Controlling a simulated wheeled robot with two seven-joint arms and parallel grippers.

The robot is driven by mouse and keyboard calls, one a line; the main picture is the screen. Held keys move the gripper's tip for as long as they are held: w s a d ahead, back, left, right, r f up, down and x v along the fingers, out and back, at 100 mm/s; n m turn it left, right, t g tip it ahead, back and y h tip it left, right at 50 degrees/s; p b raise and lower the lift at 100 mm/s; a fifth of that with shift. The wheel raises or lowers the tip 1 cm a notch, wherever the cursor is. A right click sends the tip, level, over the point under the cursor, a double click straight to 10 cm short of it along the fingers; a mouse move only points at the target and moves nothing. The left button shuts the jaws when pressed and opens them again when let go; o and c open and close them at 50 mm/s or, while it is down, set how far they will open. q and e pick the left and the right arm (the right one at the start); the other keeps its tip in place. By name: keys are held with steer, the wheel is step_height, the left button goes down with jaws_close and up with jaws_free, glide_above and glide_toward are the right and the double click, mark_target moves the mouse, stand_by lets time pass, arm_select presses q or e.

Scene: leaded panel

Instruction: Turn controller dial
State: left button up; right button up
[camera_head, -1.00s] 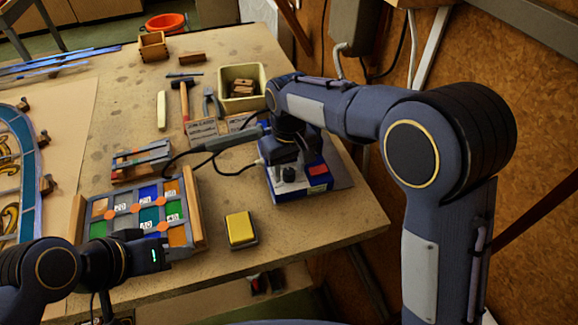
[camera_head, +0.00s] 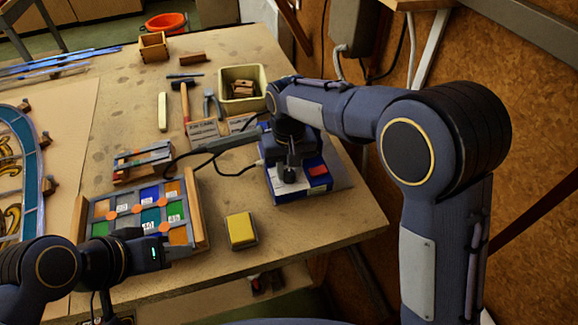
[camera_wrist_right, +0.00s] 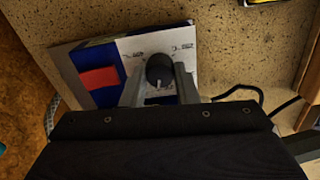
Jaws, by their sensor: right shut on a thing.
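The controller (camera_head: 318,170) is a blue box with a pale top and a red switch, near the table's right edge. Its black round dial (camera_wrist_right: 160,70) has a white pointer line and shows between the fingers of my right gripper (camera_wrist_right: 160,82) in the right wrist view. That gripper, pointing down over the box in the head view (camera_head: 289,172), is shut on the dial. The fingers hide part of the box top. My left gripper (camera_head: 168,250) is at the lower right corner of the leaded panel (camera_head: 150,205); its fingertips are too unclear to tell whether they hold anything.
A yellow sponge (camera_head: 240,230) lies left of the controller. A cable (camera_head: 205,158) runs across the table from the controller's side. A cream bin (camera_head: 260,78), a hammer (camera_head: 184,100) and pliers (camera_head: 211,105) lie further back. The wall stands close on the right.

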mark_target(289, 172)
steer(key=shift+r+m, duration=0.1)
steer(key=shift+m, duration=1)
steer(key=o, duration=1)
step_height(289, 172, up, 8)
steer(key=shift+f, duration=0.15)
